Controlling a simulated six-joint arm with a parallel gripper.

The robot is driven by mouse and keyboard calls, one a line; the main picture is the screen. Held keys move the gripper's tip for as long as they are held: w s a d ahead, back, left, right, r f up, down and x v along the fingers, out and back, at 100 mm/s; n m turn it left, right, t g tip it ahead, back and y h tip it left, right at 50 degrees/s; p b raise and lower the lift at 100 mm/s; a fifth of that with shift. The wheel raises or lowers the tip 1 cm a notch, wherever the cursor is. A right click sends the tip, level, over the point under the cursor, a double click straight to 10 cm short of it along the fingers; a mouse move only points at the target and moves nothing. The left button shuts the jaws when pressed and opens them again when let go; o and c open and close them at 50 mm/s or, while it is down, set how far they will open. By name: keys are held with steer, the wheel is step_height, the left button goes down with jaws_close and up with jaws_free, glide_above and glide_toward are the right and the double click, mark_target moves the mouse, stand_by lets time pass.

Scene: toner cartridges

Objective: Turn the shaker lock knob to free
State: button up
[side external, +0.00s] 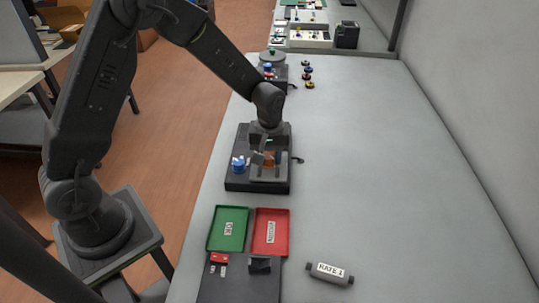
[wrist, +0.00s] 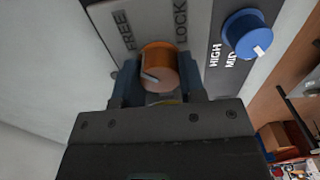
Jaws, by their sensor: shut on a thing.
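The orange lock knob (wrist: 160,62) sits on the shaker's grey plate between the printed words FREE (wrist: 128,32) and LOCK (wrist: 181,22). A pale pointer line shows on the left part of its face, on the FREE side. My gripper (wrist: 160,82) is shut on the knob, one finger on its left and one on its right. In the side external view my gripper (side external: 268,150) points down over the shaker (side external: 237,183), with a bit of the orange knob (side external: 268,162) showing. The gripper hides part of the plate.
A blue knob (wrist: 245,34) with HIGH and MID labels stands right of the lock knob. In the side view, a green tray (side external: 229,222), a red tray (side external: 270,225) and a cartridge labelled RATE 1 (side external: 330,273) lie nearer. The right of the table is clear.

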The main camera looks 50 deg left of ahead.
mark_target(269, 155)
stand_by(0.3)
steer(key=o, duration=0.9)
step_height(269, 155, up, 14)
steer(key=shift+f, duration=0.1)
steer(key=s+r+m+t, duration=0.2)
steer(key=s+r+m, duration=0.1)
steer(key=s, duration=0.4)
steer(key=s+r+m+t, duration=0.1)
steer(key=s+r+m, duration=0.2)
steer(key=s, duration=0.4)
steer(key=s+r+m+t, duration=0.2)
steer(key=s+m, duration=0.1)
steer(key=s, duration=0.4)
steer(key=shift+d+r+t, duration=0.3)
steer(key=shift+d+r, duration=0.05)
steer(key=shift+r, duration=0.05)
